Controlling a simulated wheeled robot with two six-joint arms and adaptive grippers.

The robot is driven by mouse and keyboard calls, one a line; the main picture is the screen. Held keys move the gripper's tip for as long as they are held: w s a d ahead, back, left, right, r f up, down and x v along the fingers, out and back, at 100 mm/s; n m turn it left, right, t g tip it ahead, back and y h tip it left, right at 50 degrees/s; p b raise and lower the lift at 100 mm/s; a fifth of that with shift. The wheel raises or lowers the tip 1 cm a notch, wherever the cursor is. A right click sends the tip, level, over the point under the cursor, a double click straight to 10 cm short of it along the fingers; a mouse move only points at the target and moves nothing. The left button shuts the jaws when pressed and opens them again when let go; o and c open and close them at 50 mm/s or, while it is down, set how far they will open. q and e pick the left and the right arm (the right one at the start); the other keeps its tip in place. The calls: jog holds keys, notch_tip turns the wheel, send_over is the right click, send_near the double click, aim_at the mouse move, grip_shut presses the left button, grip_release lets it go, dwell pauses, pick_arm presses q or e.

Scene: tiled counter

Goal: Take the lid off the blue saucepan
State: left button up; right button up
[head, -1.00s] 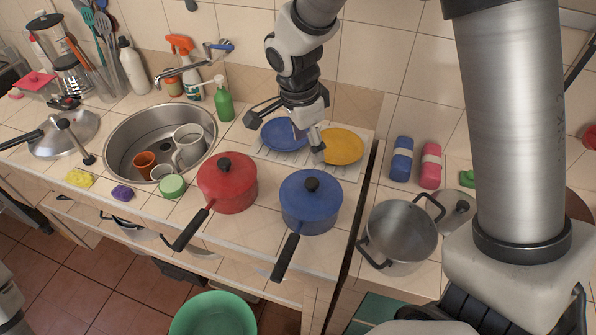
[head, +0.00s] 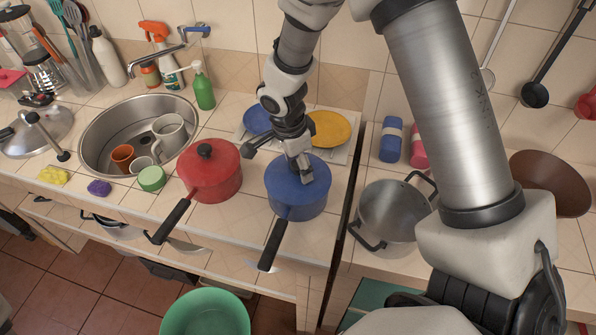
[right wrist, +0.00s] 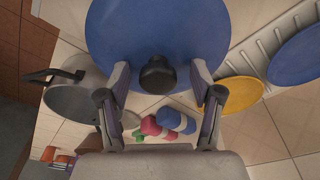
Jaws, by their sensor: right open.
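The blue saucepan (head: 296,205) stands on the tiled counter, its black handle pointing toward the front. Its blue lid (head: 283,172) is on it. In the right wrist view the lid (right wrist: 150,28) fills the top middle, with its black knob (right wrist: 157,74) between my fingers. My right gripper (head: 302,177) is over the lid, open, pointing down, and hides the knob in the head view. In the right wrist view the gripper's fingers (right wrist: 160,80) stand apart on either side of the knob, with gaps visible. My left gripper is not in view.
A red saucepan (head: 212,180) stands close on the left. A steel pot (head: 393,212) stands on the right. Behind are a blue plate (head: 257,119) and a yellow plate (head: 329,128) on a rack. The sink (head: 98,150) is farther left.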

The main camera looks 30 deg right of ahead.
jog(key=shift+s+a+r, duration=0.1)
grip_shut()
